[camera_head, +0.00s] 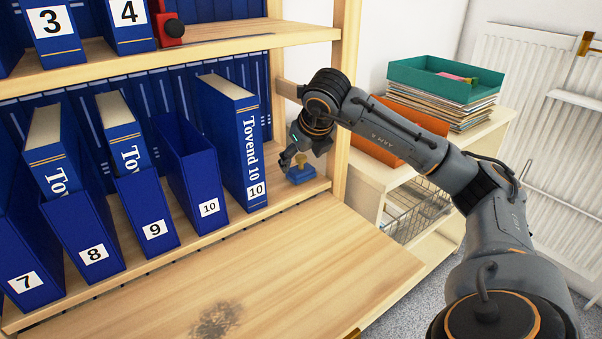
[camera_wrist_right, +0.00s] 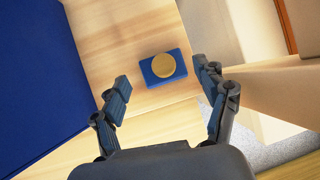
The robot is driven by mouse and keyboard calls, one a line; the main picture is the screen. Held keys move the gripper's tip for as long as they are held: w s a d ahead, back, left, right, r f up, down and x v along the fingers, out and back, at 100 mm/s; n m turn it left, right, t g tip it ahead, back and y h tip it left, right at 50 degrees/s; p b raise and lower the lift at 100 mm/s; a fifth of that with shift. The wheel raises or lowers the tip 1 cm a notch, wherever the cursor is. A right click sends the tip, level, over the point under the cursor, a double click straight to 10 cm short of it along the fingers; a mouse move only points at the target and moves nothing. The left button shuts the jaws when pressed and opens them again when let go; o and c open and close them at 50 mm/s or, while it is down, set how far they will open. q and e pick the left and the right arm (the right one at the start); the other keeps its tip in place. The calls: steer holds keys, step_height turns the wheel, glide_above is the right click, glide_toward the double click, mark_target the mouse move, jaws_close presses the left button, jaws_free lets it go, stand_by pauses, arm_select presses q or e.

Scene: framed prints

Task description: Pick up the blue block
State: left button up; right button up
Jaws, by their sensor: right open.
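The blue block (camera_head: 302,175) is small and flat with a round gold knob (camera_head: 301,160) on top. It sits on the lower wooden shelf, right of the Tovend 10 binder. In the right wrist view the block (camera_wrist_right: 168,80) lies flat, ahead of and between the fingers, with the knob (camera_wrist_right: 163,65) facing the camera. My right gripper (camera_head: 288,161) is close to the block at its upper left in the head view. In the wrist view this gripper (camera_wrist_right: 163,76) is open, with nothing between its fingers. Contact with the block cannot be told. My left gripper is out of view.
The Tovend 10 binder (camera_head: 233,140) stands close left of the block. An upright wooden post (camera_head: 344,75) is close on the right. The upper shelf (camera_head: 215,45) is above. A teal tray (camera_head: 440,82) sits on papers farther right.

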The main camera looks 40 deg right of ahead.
mark_target(301, 159)
steer(key=x, duration=0.4)
steer(key=shift+f+b, duration=0.1)
steer(key=shift+b, duration=0.2)
steer(key=shift+a, duration=0.1)
steer(key=c, duration=0.9)
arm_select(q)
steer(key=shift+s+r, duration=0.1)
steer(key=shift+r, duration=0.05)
